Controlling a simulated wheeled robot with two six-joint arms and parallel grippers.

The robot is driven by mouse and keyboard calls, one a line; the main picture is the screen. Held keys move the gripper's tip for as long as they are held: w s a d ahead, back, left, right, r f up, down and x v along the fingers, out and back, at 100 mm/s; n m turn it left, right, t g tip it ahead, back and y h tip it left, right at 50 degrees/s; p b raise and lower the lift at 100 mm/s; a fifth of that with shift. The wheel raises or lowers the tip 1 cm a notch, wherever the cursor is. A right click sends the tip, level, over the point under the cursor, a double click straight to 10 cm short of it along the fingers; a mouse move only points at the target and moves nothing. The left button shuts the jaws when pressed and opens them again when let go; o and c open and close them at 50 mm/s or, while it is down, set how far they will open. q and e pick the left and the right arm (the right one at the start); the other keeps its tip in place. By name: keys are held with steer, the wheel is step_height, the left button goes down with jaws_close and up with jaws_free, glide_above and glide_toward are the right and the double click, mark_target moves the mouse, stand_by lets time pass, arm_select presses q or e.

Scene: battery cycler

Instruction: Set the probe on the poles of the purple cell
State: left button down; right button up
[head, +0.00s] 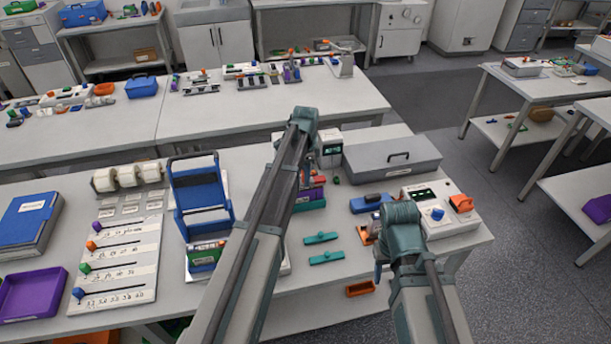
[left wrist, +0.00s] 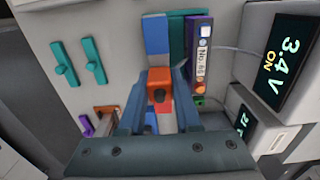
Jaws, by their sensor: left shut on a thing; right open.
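The purple cell (left wrist: 202,60) stands in the left wrist view with a white label. A pale pole end shows at its top and an orange one (left wrist: 199,91) at its lower end. In the head view the purple cell (head: 311,195) is partly behind my left arm. My left gripper (left wrist: 160,92) is shut on the red-orange probe (left wrist: 159,80), which is beside the cell, to its left in the wrist view. I cannot tell whether they touch. The left jaws are hidden in the head view. My right gripper (head: 379,268) is mostly hidden behind its own arm.
A meter (left wrist: 285,62) reading 3.4 V ON is right of the cell in the wrist view. Two teal clips (head: 320,238) lie on the bench. A grey case (head: 392,160) is at the back.

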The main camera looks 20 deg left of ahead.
arm_select(q)
step_height(320, 180, up, 7)
steer(key=p, duration=0.7)
steer(key=shift+r, duration=0.1)
arm_select(e)
step_height(320, 180, up, 7)
